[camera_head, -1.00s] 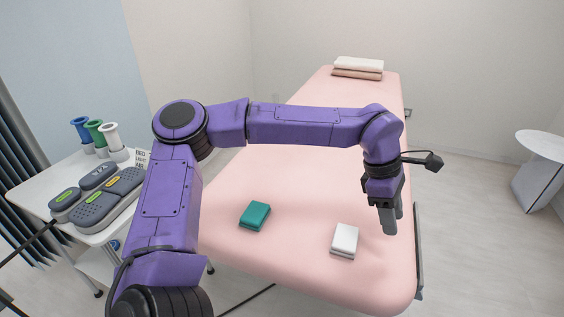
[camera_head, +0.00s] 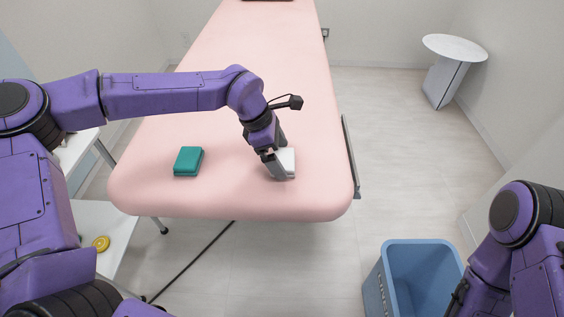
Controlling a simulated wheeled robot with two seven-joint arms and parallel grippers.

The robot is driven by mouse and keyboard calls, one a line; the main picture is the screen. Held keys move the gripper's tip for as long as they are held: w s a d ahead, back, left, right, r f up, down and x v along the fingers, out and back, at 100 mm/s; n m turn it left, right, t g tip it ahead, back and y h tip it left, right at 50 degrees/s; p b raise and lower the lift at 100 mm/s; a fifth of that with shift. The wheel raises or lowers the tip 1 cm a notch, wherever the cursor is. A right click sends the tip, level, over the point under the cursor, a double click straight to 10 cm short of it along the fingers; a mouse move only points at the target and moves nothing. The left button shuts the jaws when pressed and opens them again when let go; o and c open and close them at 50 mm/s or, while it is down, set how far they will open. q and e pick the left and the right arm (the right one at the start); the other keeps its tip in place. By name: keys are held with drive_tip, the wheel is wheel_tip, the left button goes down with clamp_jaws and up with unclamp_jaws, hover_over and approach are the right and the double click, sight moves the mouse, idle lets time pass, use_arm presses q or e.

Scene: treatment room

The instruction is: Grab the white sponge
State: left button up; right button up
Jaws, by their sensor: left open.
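The white sponge (camera_head: 287,157) lies on the pink treatment bed (camera_head: 220,197), near its front edge. My left gripper (camera_head: 278,162) reaches in from the left and is directly over the sponge, its fingers pointing down and hiding part of it. The fingers are open; whether they touch the sponge or straddle it is hard to tell. My right arm shows at the lower right, but its gripper fingers are not clearly in view.
A blue bin (camera_head: 420,262) stands on the floor at the front right. A white side table (camera_head: 455,47) stands at the back right. A white trolley (camera_head: 112,222) is at the left.

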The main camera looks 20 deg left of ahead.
use_arm(q)
drive_tip(key=shift+w+d+f, duration=0.1)
drive_tip(key=shift+d+f, duration=0.1)
drive_tip(key=shift+f, duration=0.3)
drive_tip(key=c, duration=0.8)
